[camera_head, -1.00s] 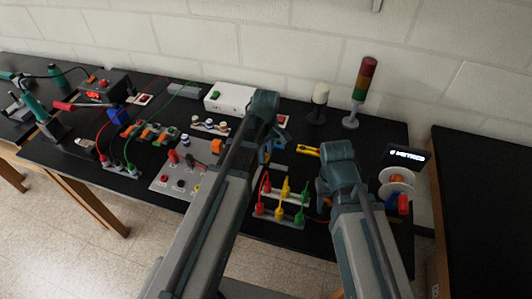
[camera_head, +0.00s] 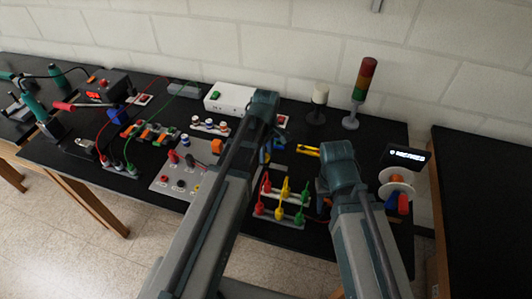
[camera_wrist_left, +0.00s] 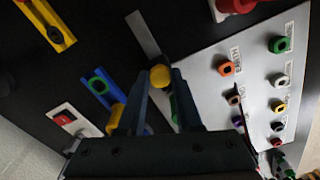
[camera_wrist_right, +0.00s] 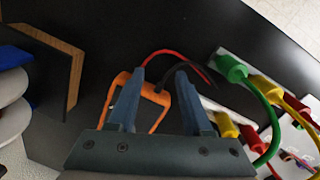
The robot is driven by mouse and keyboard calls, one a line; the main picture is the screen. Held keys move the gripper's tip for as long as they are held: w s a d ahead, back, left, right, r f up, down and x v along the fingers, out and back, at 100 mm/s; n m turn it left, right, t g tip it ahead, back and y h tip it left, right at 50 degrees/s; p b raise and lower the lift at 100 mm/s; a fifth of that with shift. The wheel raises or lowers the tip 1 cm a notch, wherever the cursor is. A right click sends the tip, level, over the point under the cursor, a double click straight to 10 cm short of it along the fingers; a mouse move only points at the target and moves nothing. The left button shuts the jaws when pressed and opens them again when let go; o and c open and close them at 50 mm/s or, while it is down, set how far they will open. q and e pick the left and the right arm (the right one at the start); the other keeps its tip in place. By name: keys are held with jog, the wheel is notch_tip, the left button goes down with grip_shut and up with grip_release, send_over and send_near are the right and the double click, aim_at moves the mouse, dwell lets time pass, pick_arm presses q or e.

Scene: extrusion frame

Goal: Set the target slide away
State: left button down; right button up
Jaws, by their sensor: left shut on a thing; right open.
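My left gripper (camera_wrist_left: 160,82) is shut on a small yellow round-topped piece (camera_wrist_left: 160,76), over the dark bench beside the grey panel. A grey strip (camera_wrist_left: 143,33) runs up to it; I cannot tell whether they are joined. In the head view the left gripper (camera_head: 268,151) hides most of what it holds. A blue rail with a yellow end (camera_wrist_left: 100,87) lies beside the fingers. I cannot tell which piece is the target slide. My right gripper (camera_wrist_right: 158,78) is open above an orange looped thing (camera_wrist_right: 125,82) with red and black leads; no contact shows.
The grey panel with coloured sockets (camera_wrist_left: 245,90) is close beside the left gripper. Cable posts (camera_head: 284,203) stand between the arms. A white box (camera_head: 229,98), a signal tower (camera_head: 362,85) and a spool (camera_head: 395,181) stand around. The right-hand bench (camera_head: 485,200) is bare.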

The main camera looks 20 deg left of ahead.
aim_at(276, 166)
pick_arm(q)
jog(key=shift+d, duration=0.1)
jog(key=d, duration=0.3)
jog(key=shift+d, duration=0.25)
jog(key=c, duration=0.6)
grip_release()
jog(key=shift+r, duration=0.15)
pick_arm(e)
jog(key=shift+r, duration=0.1)
pick_arm(q)
notch_tip(276, 166, up, 14)
jog(key=p, duration=1.3)
jog(key=shift+f+p, duration=0.2)
jog(key=shift+p, duration=0.2)
pick_arm(e)
notch_tip(276, 166, up, 14)
jog(key=shift+f, duration=0.2)
pick_arm(q)
jog(key=shift+s+f, duration=0.1)
pick_arm(e)
jog(key=shift+f, duration=0.1)
